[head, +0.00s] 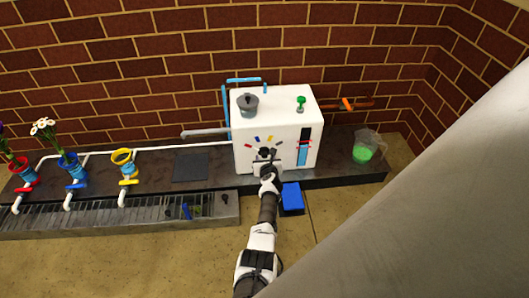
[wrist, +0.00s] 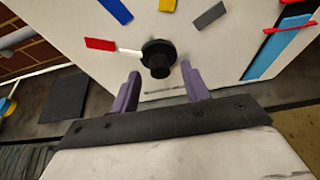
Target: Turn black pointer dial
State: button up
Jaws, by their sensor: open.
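The black pointer dial (wrist: 159,57) is on the front face of the white box (wrist: 213,48). Its white pointer (wrist: 130,52) points left, toward a red mark (wrist: 100,44). Blue, yellow and grey marks also ring the dial. In the head view the dial (head: 264,153) shows just above my gripper (head: 268,172), which partly covers the box's lower front. In the wrist view my gripper (wrist: 158,88) is open, with one purple finger to each side of the dial's lower part. I cannot tell whether the fingers touch the dial.
The white box stands on a dark counter (head: 345,172). A level gauge (head: 303,146) with a red mark is right of the dial. A jug with green liquid (head: 364,148) stands at the right. Red, blue and yellow flower holders (head: 122,162) are at the left. A blue block (head: 292,196) is below.

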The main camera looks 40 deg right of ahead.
jog(key=shift+w+d+f, duration=0.25)
jog(key=shift+w+d, duration=0.05)
jog(key=shift+w, duration=0.15)
jog(key=c, duration=1)
